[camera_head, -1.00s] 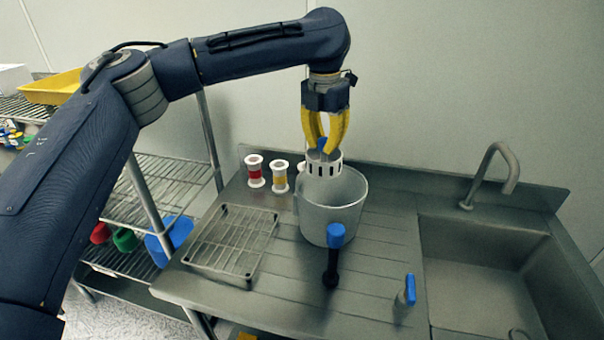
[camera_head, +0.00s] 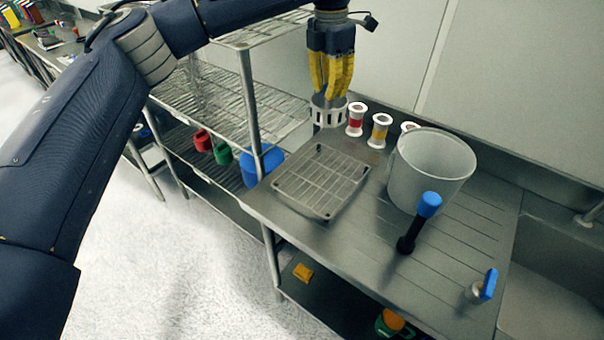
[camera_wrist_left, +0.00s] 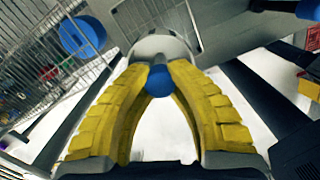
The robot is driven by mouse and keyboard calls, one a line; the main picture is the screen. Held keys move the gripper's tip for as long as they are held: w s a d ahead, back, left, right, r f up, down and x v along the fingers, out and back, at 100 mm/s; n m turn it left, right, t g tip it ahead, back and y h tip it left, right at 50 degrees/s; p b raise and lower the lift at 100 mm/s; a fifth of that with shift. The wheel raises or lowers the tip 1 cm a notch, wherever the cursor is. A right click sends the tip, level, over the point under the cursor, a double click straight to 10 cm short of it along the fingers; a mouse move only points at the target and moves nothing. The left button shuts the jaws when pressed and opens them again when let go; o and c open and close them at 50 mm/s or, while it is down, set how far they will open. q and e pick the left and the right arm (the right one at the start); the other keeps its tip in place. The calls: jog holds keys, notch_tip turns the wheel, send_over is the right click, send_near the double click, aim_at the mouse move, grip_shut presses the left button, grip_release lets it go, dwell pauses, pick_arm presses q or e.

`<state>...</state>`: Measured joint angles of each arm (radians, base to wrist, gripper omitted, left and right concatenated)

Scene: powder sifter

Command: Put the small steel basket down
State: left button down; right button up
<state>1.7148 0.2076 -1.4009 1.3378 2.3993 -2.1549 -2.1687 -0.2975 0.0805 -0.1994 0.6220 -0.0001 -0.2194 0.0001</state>
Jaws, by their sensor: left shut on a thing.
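The small steel basket (camera_head: 327,114) hangs below my left gripper (camera_head: 331,92), with slots around its side. The yellow fingers are shut on its blue knob, which shows between the fingertips in the left wrist view (camera_wrist_left: 160,80). In the head view the basket is near the back left end of the steel counter (camera_head: 460,255), behind the wire rack (camera_head: 320,180). I cannot tell whether its bottom touches the counter. My right gripper is not in view.
A large grey pot (camera_head: 430,170) stands right of the rack. Spools with red (camera_head: 356,119) and yellow (camera_head: 380,130) bands stand close right of the basket. A blue-topped black tool (camera_head: 420,222) stands in front of the pot. A wire shelf (camera_head: 205,110) is at the left.

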aim_at(324, 119)
pick_arm(q)
jog(key=shift+a+f, duration=0.15)
jog(key=shift+a, duration=0.05)
notch_tip(324, 119, down, 20)
jog(key=shift+d+r, duration=0.1)
jog(key=shift+r, duration=0.05)
dwell(0.5)
jog(key=c, duration=1.4)
grip_release()
jog(key=shift+o, duration=0.2)
jog(key=r, duration=1.2)
jog(key=shift+s+a, duration=0.2)
jog(key=shift+a, duration=0.1)
